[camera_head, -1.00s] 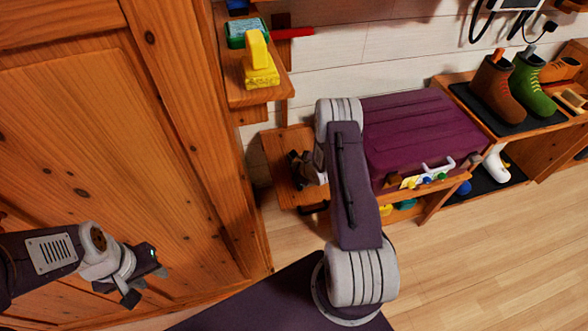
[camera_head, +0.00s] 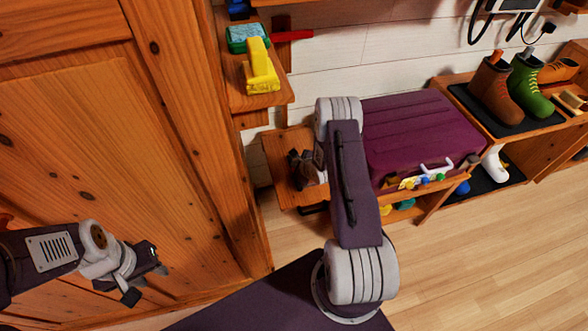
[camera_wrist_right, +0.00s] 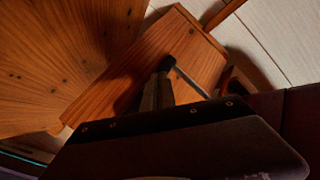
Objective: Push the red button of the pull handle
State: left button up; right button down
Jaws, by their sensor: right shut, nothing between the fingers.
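A purple suitcase (camera_head: 415,130) lies on a low wooden bench. In the right wrist view a thin rod (camera_wrist_right: 190,82) runs from near the suitcase side (camera_wrist_right: 298,115) to a dark end piece (camera_wrist_right: 167,63); it looks like the pull handle. I see no red button; it may be hidden. My right gripper (camera_head: 302,168) is over the bench's left end, beside the suitcase. It is shut and empty, and its fingers (camera_wrist_right: 157,88) show close to the dark end piece; I cannot tell whether they touch. My left gripper (camera_head: 146,278) is in front of the wooden door, away from the suitcase; its jaw opening is unclear.
A wooden shelf (camera_head: 243,98) with a yellow object (camera_head: 262,70) and a green object (camera_head: 248,38) stands above the bench's left end. A tall wooden door (camera_head: 90,130) fills the left. Boots (camera_head: 495,90) stand on a rack at right. The floor (camera_head: 490,250) there is clear.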

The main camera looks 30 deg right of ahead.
notch_tip(320, 180, up, 6)
jog(key=p, duration=0.5)
jog(key=shift+s+f, duration=0.1)
